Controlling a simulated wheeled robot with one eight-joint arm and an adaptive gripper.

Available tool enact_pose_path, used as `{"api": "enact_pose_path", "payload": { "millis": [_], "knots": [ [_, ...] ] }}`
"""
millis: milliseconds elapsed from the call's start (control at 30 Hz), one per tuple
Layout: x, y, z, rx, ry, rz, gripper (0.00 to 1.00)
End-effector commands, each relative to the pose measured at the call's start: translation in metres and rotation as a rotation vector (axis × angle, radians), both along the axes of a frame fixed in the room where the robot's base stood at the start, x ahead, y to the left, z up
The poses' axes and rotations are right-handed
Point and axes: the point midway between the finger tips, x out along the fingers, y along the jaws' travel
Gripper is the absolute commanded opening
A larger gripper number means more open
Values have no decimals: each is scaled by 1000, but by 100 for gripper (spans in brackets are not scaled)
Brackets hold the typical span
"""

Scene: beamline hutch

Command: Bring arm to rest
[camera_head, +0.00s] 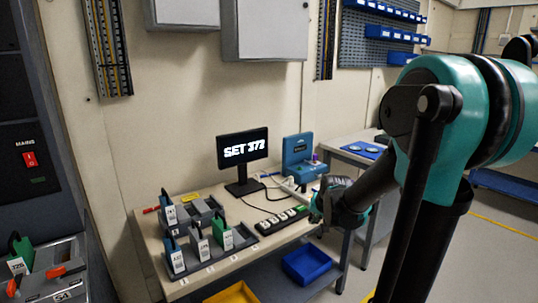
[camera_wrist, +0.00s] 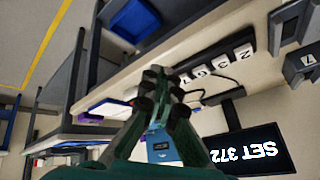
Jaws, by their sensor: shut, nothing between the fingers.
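My arm reaches down from the upper right of the head view, with a teal joint and dark links. My gripper (camera_head: 320,208) is at its lower end, beside the front right edge of the workbench (camera_head: 215,265). In the wrist view my gripper (camera_wrist: 158,82) has its dark fingertips close together, shut and empty. The bench edge and numbered strip appear behind it there. In the head view the fingertips are small and partly hard to make out.
A monitor (camera_head: 243,150) reading SET 372, a blue device (camera_head: 298,158) and a black numbered strip (camera_head: 282,220) stand on the bench. Tagged holders (camera_head: 198,243) stand at its left. Blue (camera_head: 307,263) and yellow (camera_head: 232,294) bins sit below. Open floor lies right.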

Motion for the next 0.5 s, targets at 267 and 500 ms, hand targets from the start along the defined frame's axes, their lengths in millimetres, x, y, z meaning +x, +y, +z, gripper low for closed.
{"api": "enact_pose_path", "payload": {
  "millis": [267, 500],
  "knots": [
    [-139, -13, -34, -145, 124, 149, 0],
    [-207, -21, -60, -214, 190, 231, 0]
  ]
}}
